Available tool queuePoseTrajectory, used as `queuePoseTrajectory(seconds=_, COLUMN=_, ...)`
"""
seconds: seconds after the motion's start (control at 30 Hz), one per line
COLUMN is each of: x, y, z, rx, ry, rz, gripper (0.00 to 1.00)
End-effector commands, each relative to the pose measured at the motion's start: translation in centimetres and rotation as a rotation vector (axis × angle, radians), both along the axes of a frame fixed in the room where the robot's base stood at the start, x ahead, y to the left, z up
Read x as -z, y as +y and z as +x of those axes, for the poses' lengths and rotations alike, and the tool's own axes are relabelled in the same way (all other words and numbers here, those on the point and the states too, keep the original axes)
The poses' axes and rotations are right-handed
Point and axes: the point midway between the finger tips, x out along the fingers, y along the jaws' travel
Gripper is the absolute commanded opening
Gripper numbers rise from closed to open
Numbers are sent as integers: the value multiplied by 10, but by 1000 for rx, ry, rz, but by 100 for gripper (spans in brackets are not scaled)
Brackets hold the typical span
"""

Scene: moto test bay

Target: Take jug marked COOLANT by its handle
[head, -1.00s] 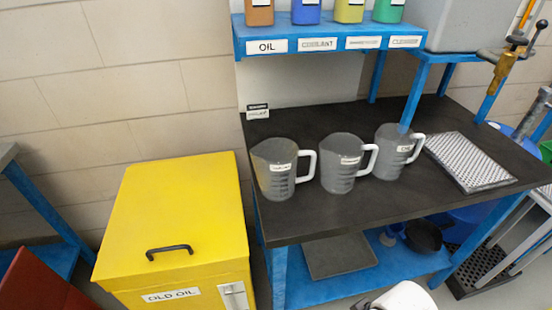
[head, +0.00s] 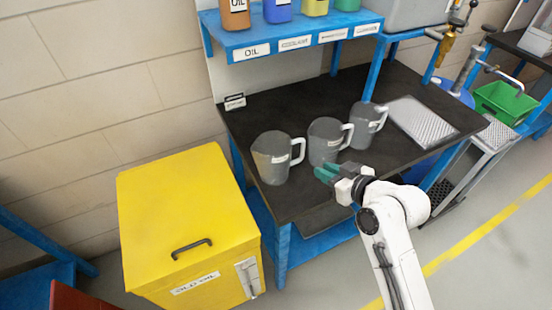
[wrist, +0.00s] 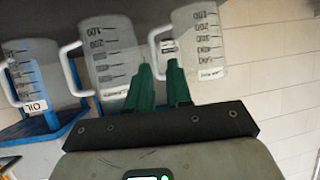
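Three grey measuring jugs stand in a row on the black bench top, handles to the right in the head view: a left jug (head: 272,160), a middle jug (head: 323,143) and a right jug (head: 362,128). The wrist view shows them in reverse order: the jug labelled OIL (wrist: 32,70) at left, the middle jug (wrist: 110,55), and a jug (wrist: 201,45) at right. Labels on the latter two are too blurred to read surely. My gripper (head: 324,173) is at the bench's front edge, before the jugs. Its teal fingers (wrist: 160,85) are apart and empty, pointing toward the right-hand jug's handle (wrist: 157,48).
A yellow OLD OIL bin (head: 185,215) stands left of the bench. A blue shelf (head: 290,38) with coloured containers hangs over the bench's back. A perforated metal tray (head: 422,122) lies right of the jugs. Open floor (head: 480,265) lies at the right.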

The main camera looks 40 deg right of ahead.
Motion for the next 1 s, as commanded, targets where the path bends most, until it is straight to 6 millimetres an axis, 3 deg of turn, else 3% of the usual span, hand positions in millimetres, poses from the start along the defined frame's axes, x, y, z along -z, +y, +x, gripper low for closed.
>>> queuePoseTrajectory(seconds=0.2, x=-2, y=-17, z=17, rx=27, ry=-55, rz=-14, gripper=20)
queuePoseTrajectory(seconds=0.4, x=10, y=-21, z=42, rx=26, ry=-51, rz=-14, gripper=20)
queuePoseTrajectory(seconds=0.63, x=16, y=-22, z=57, rx=26, ry=-50, rz=-14, gripper=20)
queuePoseTrajectory(seconds=1.0, x=35, y=-27, z=95, rx=27, ry=-48, rz=-14, gripper=20)
